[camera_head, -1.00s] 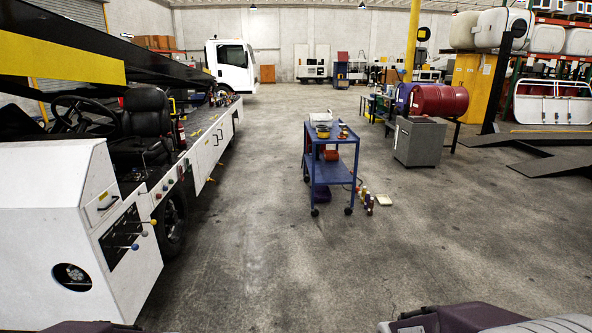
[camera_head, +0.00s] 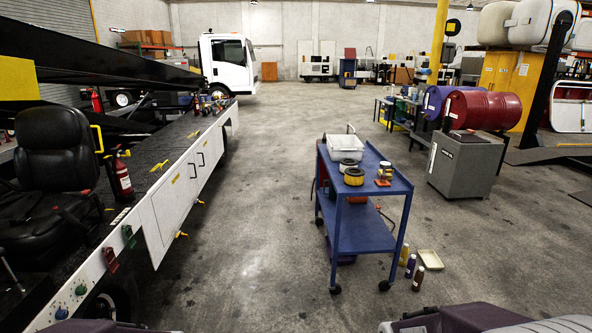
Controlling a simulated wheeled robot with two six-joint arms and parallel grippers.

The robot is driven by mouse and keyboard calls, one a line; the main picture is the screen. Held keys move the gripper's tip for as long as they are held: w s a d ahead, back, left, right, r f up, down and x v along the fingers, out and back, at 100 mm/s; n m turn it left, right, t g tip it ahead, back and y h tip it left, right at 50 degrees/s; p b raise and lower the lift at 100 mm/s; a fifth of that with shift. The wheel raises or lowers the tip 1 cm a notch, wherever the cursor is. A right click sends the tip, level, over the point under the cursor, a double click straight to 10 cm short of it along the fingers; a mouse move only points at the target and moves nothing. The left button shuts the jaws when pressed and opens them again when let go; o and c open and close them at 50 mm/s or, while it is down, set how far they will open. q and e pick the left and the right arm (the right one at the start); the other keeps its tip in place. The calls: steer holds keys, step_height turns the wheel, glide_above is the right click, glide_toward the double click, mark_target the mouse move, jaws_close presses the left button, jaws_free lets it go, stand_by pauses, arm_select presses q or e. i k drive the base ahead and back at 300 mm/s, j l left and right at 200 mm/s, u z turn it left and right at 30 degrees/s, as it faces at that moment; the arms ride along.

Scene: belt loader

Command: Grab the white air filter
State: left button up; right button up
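A blue two-shelf cart (camera_head: 360,230) stands right of centre, a short way ahead of me. On its top shelf are a white bin (camera_head: 345,147), a small round white-and-dark item (camera_head: 347,163) and a round yellow item with a dark top (camera_head: 354,176). The round white item could be the white air filter; it is too small to be sure. A flat pale square piece (camera_head: 430,259) lies on the floor right of the cart; I cannot tell what it is. Only parts of my arms show at the bottom edge; neither gripper is in view.
A belt loader (camera_head: 190,175) with a black seat (camera_head: 57,170) runs along the left. Bottles (camera_head: 418,278) stand on the floor beside the cart. A grey cabinet (camera_head: 463,165) and red drum (camera_head: 487,109) are at right. The floor between loader and cart is clear.

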mark_target(345, 163)
steer(key=i+u, duration=0.1)
steer(key=i, duration=0.55)
steer(key=i+u, duration=0.1)
steer(key=i, duration=0.55)
steer(key=i+l+u, duration=0.1)
steer(key=i, duration=0.55)
steer(key=i+l+u, duration=0.1)
steer(key=i, duration=0.55)
steer(key=i+z, duration=0.35)
steer(key=i, duration=0.25)
steer(key=i+j+z, duration=0.35)
steer(key=i, duration=0.25)
steer(key=i+z, duration=0.25)
steer(key=z, duration=0.15)
steer(key=i+z, duration=0.25)
steer(key=z, duration=0.2)
steer(key=i+j+z, duration=0.1)
steer(key=z, duration=0.3)
steer(key=i+j+z, duration=0.25)
steer(key=z, duration=0.2)
steer(key=i+j+z, duration=0.2)
steer(key=z, duration=0.2)
